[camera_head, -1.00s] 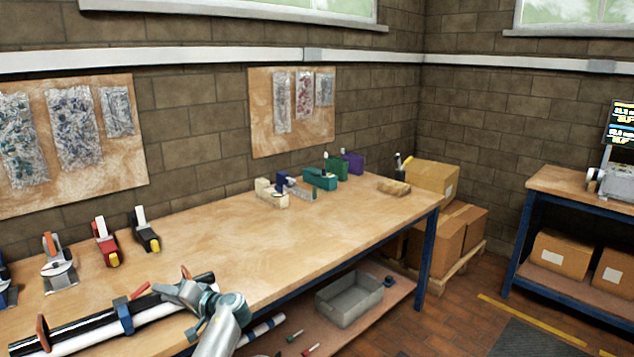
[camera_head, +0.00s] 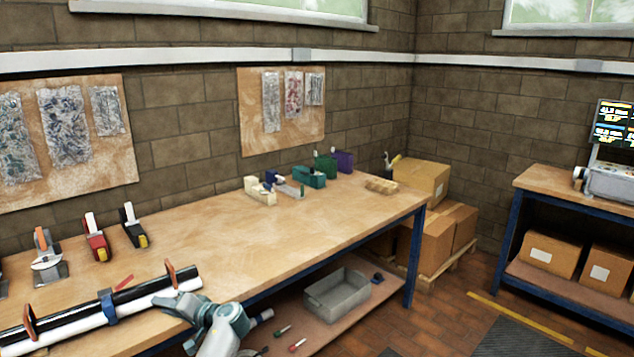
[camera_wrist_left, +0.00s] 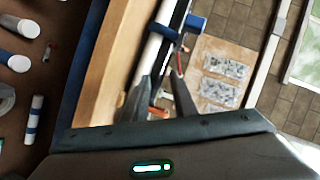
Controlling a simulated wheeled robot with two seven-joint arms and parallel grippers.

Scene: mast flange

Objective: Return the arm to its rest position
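My left gripper (camera_head: 172,303) is at the bottom of the head view, just below the right end of the tubes at the bench's front edge. In the left wrist view its two dark fingers (camera_wrist_left: 170,72) stand a little apart with nothing visibly held between them. A black tube (camera_head: 140,288) and a white tube (camera_head: 150,302) lie side by side along the bench, with a blue clamp (camera_head: 108,306) around them. The blue clamp also shows in the left wrist view (camera_wrist_left: 195,23). My right gripper is not in view.
The wooden bench (camera_head: 250,230) is mostly clear in the middle. Tape dispensers (camera_head: 95,238) stand towards its back left. A grey bin (camera_head: 338,293) sits on the lower shelf. Boxes (camera_head: 422,180) are stacked right of the bench. A second bench (camera_head: 560,188) stands at the right.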

